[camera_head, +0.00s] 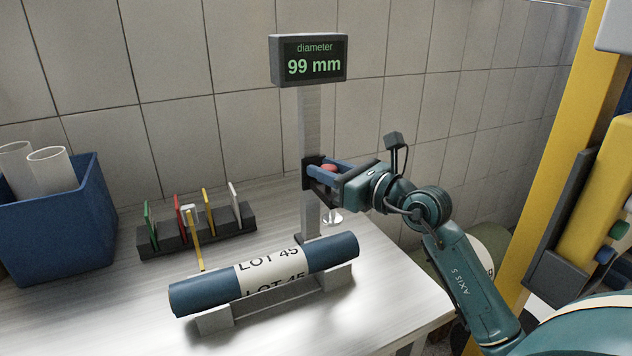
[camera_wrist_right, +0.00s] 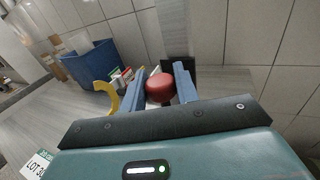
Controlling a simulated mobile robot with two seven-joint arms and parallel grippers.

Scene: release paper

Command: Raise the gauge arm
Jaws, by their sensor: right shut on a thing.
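A grey upright post (camera_head: 309,130) carries a display (camera_head: 308,60) reading "diameter 99 mm". A dark carriage of the gauge arm (camera_head: 309,180) sits partway up the post, with a red knob (camera_head: 330,168). My right gripper (camera_head: 322,174) is shut on this knob, which shows between its blue fingers in the wrist view (camera_wrist_right: 160,88). A small shiny metal foot (camera_head: 332,218) shows below the gripper, above and behind the roll. A blue roll (camera_head: 205,290) with a white "LOT 45" label lies on a grey cradle (camera_head: 275,307), apart from the foot. My left gripper is out of view.
A blue bin (camera_head: 50,235) with white tubes stands at the left. A dark rack (camera_head: 200,236) holds several coloured cards, with a yellow strip (camera_head: 195,240) in front. The tiled wall is close behind. A yellow column (camera_head: 555,140) stands at the right.

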